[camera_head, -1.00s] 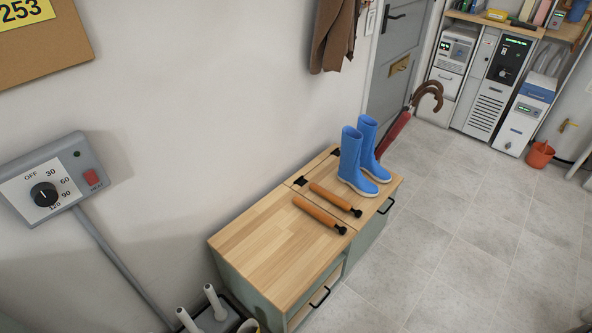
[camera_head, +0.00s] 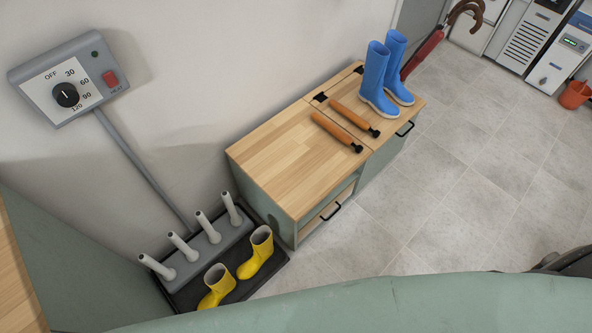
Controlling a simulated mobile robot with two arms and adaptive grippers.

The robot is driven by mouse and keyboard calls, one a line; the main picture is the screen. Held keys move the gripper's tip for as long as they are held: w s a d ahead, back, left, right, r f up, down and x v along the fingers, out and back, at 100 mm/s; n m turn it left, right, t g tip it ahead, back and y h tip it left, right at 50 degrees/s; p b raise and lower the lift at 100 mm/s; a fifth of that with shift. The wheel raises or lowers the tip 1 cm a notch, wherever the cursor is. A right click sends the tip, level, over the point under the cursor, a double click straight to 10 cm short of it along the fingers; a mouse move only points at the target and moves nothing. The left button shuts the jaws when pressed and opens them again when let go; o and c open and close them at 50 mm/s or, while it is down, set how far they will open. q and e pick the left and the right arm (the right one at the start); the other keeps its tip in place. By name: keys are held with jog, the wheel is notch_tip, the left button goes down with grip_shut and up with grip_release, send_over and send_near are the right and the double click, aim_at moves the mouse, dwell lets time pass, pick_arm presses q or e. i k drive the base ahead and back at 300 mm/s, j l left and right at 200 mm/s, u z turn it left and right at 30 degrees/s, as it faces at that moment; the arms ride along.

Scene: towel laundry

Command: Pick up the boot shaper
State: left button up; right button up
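Two boot shapers, orange-brown rods with black knobbed ends, lie side by side on the wooden bench top (camera_head: 280,150). One boot shaper (camera_head: 336,131) is nearer the front left. The other boot shaper (camera_head: 349,115) is just behind it, closer to the blue boots. Both lie flat and nothing touches them from above. Neither of my grippers shows in the head view.
Blue boots (camera_head: 376,85) stand upright at the bench's far end. A boot rack with white posts (camera_head: 207,226) and small yellow boots (camera_head: 257,254) sits on a dark tray left of the bench. A wall control box (camera_head: 68,92) is above. The tiled floor (camera_head: 450,185) right of the bench is open.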

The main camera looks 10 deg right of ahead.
aim_at(333, 130)
jog(key=k+j, duration=0.1)
jog(key=k, duration=0.35)
jog(key=k+j, duration=0.1)
jog(key=k, duration=0.4)
jog(key=i+l+u, duration=0.1)
jog(key=l+u, duration=0.15)
jog(key=u, duration=0.25)
jog(key=i+l+u, duration=0.1)
jog(key=l+u, duration=0.15)
jog(key=u, duration=0.25)
jog(key=l+u, duration=0.3)
jog(key=u, duration=0.15)
jog(key=l+u, duration=0.1)
jog(key=l, duration=0.3)
jog(key=k+l+u, duration=0.1)
jog(key=l, duration=0.3)
jog(key=l+u, duration=0.1)
jog(key=l, duration=0.35)
jog(key=k+l+u, duration=0.1)
jog(key=l, duration=0.3)
jog(key=k+l+u, duration=0.1)
jog(key=l, duration=0.3)
jog(key=k+l+u, duration=0.15)
jog(key=l, duration=0.2)
jog(key=k+l+u, duration=0.1)
jog(key=l, duration=0.3)
